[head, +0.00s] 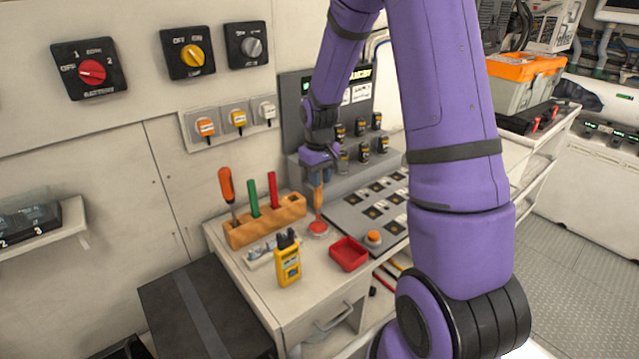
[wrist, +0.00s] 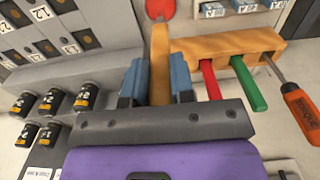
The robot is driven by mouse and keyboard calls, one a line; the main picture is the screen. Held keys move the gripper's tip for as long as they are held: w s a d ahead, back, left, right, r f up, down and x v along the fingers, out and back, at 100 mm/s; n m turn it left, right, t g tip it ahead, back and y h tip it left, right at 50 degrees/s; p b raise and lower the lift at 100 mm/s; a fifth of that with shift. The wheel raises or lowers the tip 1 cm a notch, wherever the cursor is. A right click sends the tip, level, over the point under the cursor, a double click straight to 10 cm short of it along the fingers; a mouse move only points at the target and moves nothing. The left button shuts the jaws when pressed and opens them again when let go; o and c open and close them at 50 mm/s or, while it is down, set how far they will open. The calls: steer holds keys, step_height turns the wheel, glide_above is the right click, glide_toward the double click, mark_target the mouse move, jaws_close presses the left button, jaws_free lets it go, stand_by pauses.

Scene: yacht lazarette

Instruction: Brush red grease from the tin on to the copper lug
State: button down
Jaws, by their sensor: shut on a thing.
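My gripper (head: 319,165) is shut on the upper part of an upright brush with a tan-orange handle (head: 319,193), above the bench. In the wrist view its blue fingers (wrist: 158,82) sit either side of the brush handle (wrist: 160,60). The brush's lower end is at a small round tin with red grease (head: 318,230); the red grease also shows at the top of the wrist view (wrist: 160,8). I cannot tell whether the bristles touch the grease. I cannot make out the copper lug in either view.
A wooden rack (head: 265,232) with an orange screwdriver and red and green handles stands left of the tin. A yellow meter (head: 287,266) and a red tray (head: 349,254) are in front. Right is a grey panel (head: 345,212) with several labelled squares; several black cylinders (head: 363,155) stand behind.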

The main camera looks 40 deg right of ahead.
steer(key=shift+r, duration=1.95)
